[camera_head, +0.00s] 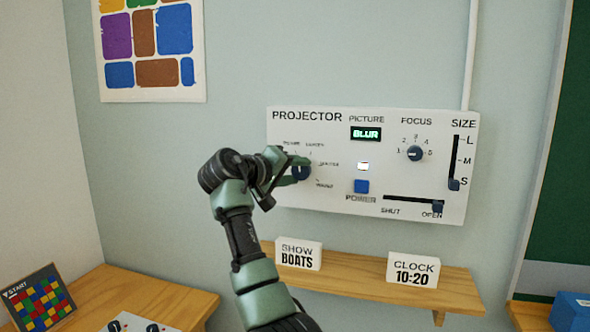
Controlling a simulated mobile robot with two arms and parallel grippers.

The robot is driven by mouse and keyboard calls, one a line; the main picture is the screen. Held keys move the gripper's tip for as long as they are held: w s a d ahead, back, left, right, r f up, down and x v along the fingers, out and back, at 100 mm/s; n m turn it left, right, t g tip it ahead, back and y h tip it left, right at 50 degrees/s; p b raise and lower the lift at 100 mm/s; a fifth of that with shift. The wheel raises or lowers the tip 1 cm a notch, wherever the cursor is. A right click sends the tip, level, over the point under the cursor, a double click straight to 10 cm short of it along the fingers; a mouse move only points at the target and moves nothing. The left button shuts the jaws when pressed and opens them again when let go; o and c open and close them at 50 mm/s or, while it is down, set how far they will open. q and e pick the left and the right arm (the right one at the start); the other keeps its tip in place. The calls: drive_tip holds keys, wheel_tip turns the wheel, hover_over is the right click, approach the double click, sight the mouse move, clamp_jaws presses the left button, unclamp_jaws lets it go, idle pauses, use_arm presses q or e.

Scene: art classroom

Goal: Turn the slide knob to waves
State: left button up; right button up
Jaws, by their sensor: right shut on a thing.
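The white projector panel (400,185) hangs on the wall. On its left part is the slide knob (302,173), a dark round knob ringed by small word labels that I cannot read surely. My right gripper (294,171) is shut on this knob, its green fingers reaching it from the left. The gripper hides part of the knob and the labels left of it, and I cannot tell which label it points to. The picture display (366,134) reads BLUR. My left gripper is not in view.
The focus knob (414,153), size slider (455,184), blue power button (362,186) and shut/open slider (437,207) share the panel. Below, a wooden shelf (350,280) carries a SHOW BOATS sign (298,255) and a CLOCK 10:20 sign (413,270).

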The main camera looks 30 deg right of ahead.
drive_tip(key=shift+m+t+y, duration=0.3)
drive_tip(key=shift+m+y, duration=0.4)
drive_tip(key=shift+m, duration=0.3)
drive_tip(key=m, duration=0.1)
drive_tip(key=m+t+y, duration=0.1)
drive_tip(key=shift+s+d+r+m+p, duration=0.1)
drive_tip(key=shift+s+d+m+p, duration=0.05)
drive_tip(key=shift+m+p, duration=0.2)
drive_tip(key=m+t+y, duration=0.1)
drive_tip(key=m, duration=0.1)
drive_tip(key=m+t+y, duration=0.1)
drive_tip(key=m, duration=0.1)
drive_tip(key=shift+s+d, duration=0.15)
drive_tip(key=shift+s, duration=0.05)
drive_tip(key=m+t+y, duration=0.1)
drive_tip(key=m, duration=0.1)
drive_tip(key=m+t, duration=0.1)
drive_tip(key=m, duration=0.1)
drive_tip(key=shift+s+d+m+t+y, duration=0.15)
drive_tip(key=shift+s+m+t+y, duration=0.1)
drive_tip(key=shift+t+y, duration=0.15)
drive_tip(key=m, duration=0.1)
drive_tip(key=m+t, duration=0.1)
drive_tip(key=m, duration=0.1)
drive_tip(key=m+t+b, duration=0.1)
drive_tip(key=shift+f+y, duration=0.3)
drive_tip(key=shift+y, duration=0.1)
drive_tip(key=shift+d+m+t, duration=0.1)
drive_tip(key=shift+m+t, duration=0.2)
drive_tip(key=shift+m, duration=0.1)
